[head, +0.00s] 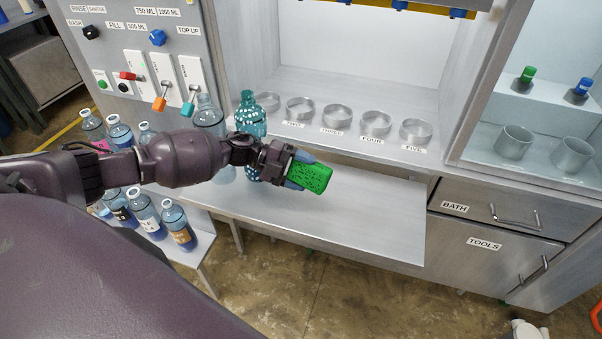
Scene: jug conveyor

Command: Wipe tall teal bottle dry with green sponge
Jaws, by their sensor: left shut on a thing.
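The tall teal bottle (250,117) stands upright on the metal counter, with pale spots over its surface. My left arm crosses in front of it and hides its middle. My left gripper (296,172) is shut on the green sponge (312,177) and holds it to the right of the bottle, above the lower shelf. The sponge looks apart from the bottle. My right gripper is not in view.
A clear jug (208,116) stands just left of the teal bottle. Several metal rings (337,117) line the back counter. Labelled bottles (178,226) crowd the left side table. The lower metal shelf (370,215) is clear on the right.

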